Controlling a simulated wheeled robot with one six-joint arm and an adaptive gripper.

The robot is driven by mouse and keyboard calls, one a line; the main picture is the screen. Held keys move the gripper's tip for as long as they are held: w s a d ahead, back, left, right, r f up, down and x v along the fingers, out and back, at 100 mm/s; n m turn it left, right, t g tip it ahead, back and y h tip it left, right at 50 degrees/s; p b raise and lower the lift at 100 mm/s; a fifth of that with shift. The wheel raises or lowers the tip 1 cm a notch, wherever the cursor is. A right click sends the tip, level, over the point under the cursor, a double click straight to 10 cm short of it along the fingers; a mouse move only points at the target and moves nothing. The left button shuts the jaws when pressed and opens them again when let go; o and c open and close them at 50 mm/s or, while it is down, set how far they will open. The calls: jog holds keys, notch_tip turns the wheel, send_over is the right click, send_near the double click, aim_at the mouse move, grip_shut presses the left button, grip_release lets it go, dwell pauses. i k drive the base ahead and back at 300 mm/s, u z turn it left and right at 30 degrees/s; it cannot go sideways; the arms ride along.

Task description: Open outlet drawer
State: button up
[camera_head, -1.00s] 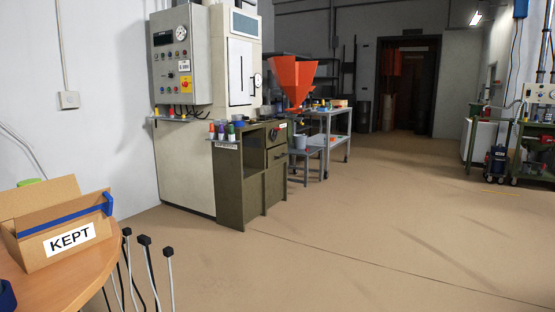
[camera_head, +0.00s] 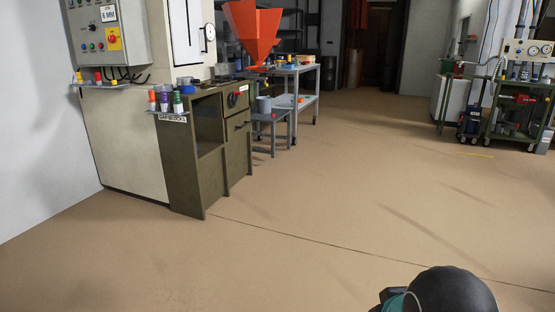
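An olive-green cabinet (camera_head: 183,163) stands against the tall cream machine (camera_head: 128,145) on the left. On its right-hand face is a drawer-like front (camera_head: 238,128) with a small dark handle, and it looks shut. Above it is a panel with a red and dark knob (camera_head: 232,99). No label naming an outlet drawer can be read. A dark rounded part of my own arm shows at the bottom right edge. My gripper is not in view.
A grey control box (camera_head: 104,35) hangs on the machine. An orange hopper (camera_head: 253,28) stands over a grey table (camera_head: 297,72) behind the cabinet. A green trolley (camera_head: 507,115) is at the right. The brown floor (camera_head: 320,215) between is clear.

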aim_at(236, 125)
jog(key=z, duration=0.1)
jog(key=i, duration=1.95)
jog(key=u, duration=0.75)
jog(key=i, duration=2.25)
jog(key=u, duration=0.9)
